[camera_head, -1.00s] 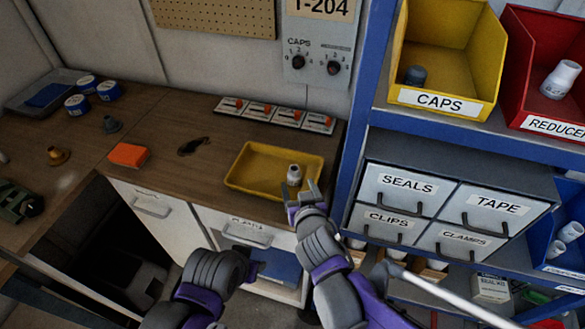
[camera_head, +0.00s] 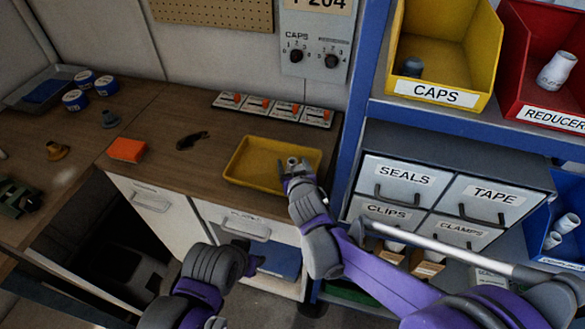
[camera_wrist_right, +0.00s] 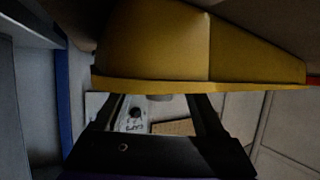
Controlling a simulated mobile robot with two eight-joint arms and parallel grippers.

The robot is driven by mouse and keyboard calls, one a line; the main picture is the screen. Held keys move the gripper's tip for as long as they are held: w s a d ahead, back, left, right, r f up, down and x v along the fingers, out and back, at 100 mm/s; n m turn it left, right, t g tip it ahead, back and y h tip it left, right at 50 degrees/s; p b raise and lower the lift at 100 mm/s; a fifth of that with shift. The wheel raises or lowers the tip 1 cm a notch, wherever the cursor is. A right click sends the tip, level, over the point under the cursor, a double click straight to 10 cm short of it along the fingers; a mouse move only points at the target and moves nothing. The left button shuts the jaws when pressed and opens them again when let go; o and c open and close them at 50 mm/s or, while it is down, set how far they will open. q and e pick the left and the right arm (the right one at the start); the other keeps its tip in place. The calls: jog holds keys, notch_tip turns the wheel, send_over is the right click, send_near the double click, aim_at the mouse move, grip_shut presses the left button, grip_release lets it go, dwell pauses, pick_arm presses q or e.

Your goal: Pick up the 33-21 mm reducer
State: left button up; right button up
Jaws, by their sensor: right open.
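In the right wrist view, the fingers of my right gripper (camera_wrist_right: 163,103) are apart at the tray's rim (camera_wrist_right: 200,86). A small grey piece between them, at the rim, is too hidden to identify. A larger white reducer (camera_head: 556,70) lies in the red bin (camera_head: 515,75). My left arm is low in the head view; its fingers are unclear.
A blue shelf post (camera_head: 350,130) stands right of the tray, beside drawers (camera_head: 450,195). The yellow caps bin (camera_head: 440,50) is above. Several orange-switched units (camera_head: 272,108) line the counter's back. An orange block (camera_head: 126,150) and a dark tool (camera_head: 192,140) lie left.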

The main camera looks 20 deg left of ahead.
grip_shut()
dwell(0.3)
